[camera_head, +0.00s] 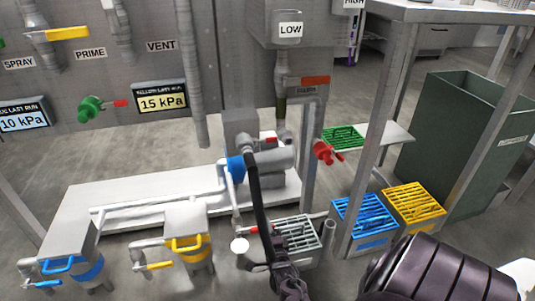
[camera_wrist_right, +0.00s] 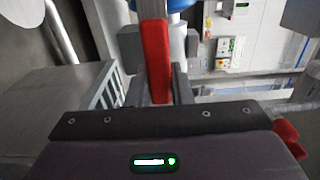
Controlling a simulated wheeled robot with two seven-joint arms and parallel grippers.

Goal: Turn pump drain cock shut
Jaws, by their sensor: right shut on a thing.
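The pump (camera_head: 272,162) is a grey cylinder with a blue ring on a white plinth, in the middle of the head view. A small red piece (camera_head: 254,229) shows at the pipework below it, beside the floor grate. In the right wrist view, a long red lever (camera_wrist_right: 155,45) stands between the grey fingers of my right gripper (camera_wrist_right: 160,60), which is shut on it. A blue rounded part (camera_wrist_right: 175,4) shows behind the lever. In the head view, my right arm comes in from the bottom right and its fingertips are hard to make out. My left gripper is not in view.
A grey floor grate (camera_head: 300,232) lies close by. Blue (camera_head: 364,217) and yellow (camera_head: 414,203) crates stand to the right, near a metal table leg. A red valve (camera_head: 323,150) and a dark green bin (camera_head: 460,130) are further back. A black hose-like strip crosses before the pump.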

